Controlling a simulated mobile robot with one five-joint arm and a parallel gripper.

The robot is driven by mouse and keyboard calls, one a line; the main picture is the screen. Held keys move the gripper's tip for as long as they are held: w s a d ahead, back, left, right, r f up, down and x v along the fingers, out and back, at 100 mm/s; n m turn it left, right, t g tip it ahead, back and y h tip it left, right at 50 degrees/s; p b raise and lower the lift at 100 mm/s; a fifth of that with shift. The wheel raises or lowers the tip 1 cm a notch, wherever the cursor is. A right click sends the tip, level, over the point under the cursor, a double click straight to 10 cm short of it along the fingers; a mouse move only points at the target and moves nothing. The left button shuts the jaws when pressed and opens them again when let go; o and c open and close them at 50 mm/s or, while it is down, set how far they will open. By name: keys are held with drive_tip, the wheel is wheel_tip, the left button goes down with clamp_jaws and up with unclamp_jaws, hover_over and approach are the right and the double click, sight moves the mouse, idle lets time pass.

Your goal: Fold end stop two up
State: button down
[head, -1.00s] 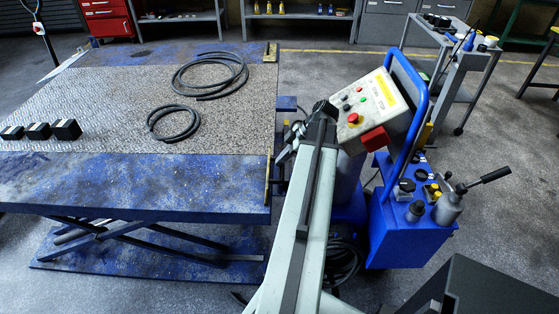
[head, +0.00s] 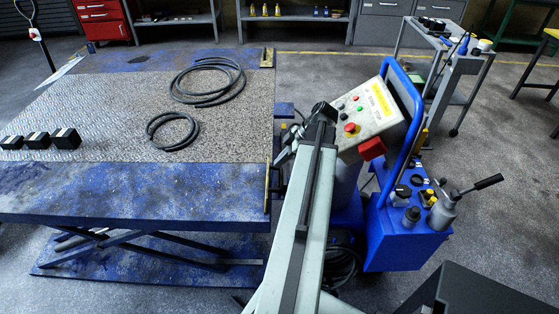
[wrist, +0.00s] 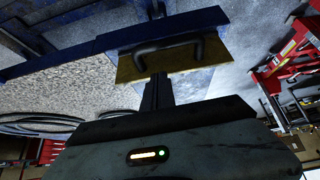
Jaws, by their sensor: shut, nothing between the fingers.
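A brass-coloured end stop plate (head: 267,186) shows as a thin strip along the near right edge of the lift table (head: 130,190). In the wrist view the plate (wrist: 205,78) has a black bar handle (wrist: 170,44) on its face. My gripper (head: 279,162) is beside the table's right edge, close to this plate. Its dark shut fingers (wrist: 157,92) point at the plate below the handle; I cannot tell whether they touch it. A second brass end stop (head: 269,57) is at the far right corner of the table. No number is readable on either.
A control box (head: 368,115) and blue pump unit (head: 405,230) with a blue handle stand just right of my arm. Hose coils (head: 208,85) and black blocks (head: 66,138) lie on the table. A grey trolley (head: 455,65) stands behind at right.

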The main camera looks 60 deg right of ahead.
drive_tip(key=s+d+r+p, duration=0.1)
drive_tip(key=s+d, duration=0.3)
drive_tip(key=s, duration=0.3)
drive_tip(key=shift+d, duration=0.15)
drive_tip(key=shift+r, duration=0.1)
drive_tip(key=w+a+r+n+g+y+p, duration=0.25)
drive_tip(key=w+a+n, duration=0.45)
drive_tip(key=w+a, duration=1.65)
drive_tip(key=w+a+m+g+h+p, duration=0.1)
drive_tip(key=a+m, duration=0.5)
drive_tip(key=a, duration=0.8)
drive_tip(key=w+a+f+m+g+h+p, duration=0.1)
drive_tip(key=w+a+m+h, duration=0.3)
drive_tip(key=a, duration=1.1)
drive_tip(key=m+g, duration=0.1)
drive_tip(key=m, duration=0.2)
drive_tip(key=shift+w+a+f+h+p, duration=0.15)
drive_tip(key=shift+w+a+h+p, duration=0.15)
drive_tip(key=shift+h+p, duration=0.05)
